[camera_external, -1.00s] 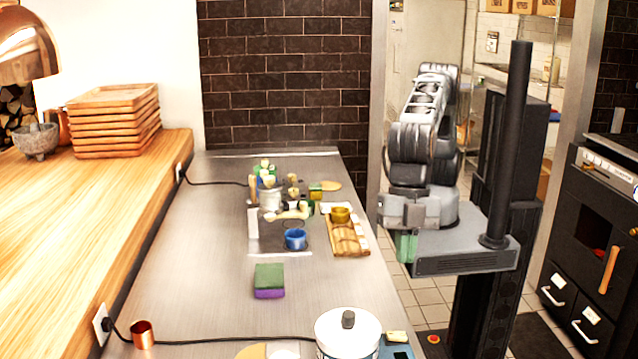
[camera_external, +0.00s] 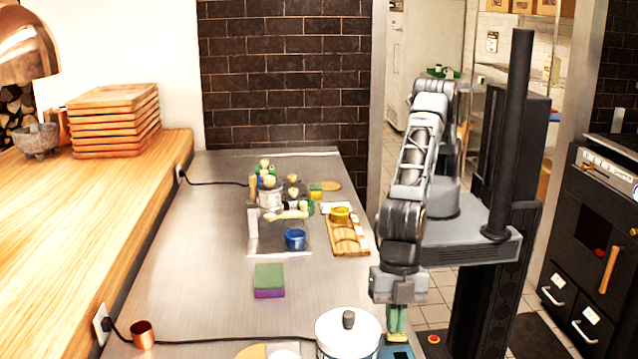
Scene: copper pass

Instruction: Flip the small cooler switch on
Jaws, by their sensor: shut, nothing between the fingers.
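My gripper (camera_external: 397,330) is shut and empty, pointing down at the lower middle of the view. Its green fingers are just above or touching a flat blue thing (camera_external: 402,351), cut off by the bottom edge; I cannot tell if they touch. A white round vessel with a pale lid and dark knob (camera_external: 348,329) stands just left of the gripper, also partly cut off. It may be the small cooler. I cannot make out a switch; the fingers cover part of the blue thing.
A green and purple block (camera_external: 269,281) and a copper cup (camera_external: 143,334) stand on the steel counter (camera_external: 205,250). A blue cup (camera_external: 295,239), a wooden board (camera_external: 349,240) and small containers stand farther back. A black cable crosses the front. The counter's middle is mostly clear.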

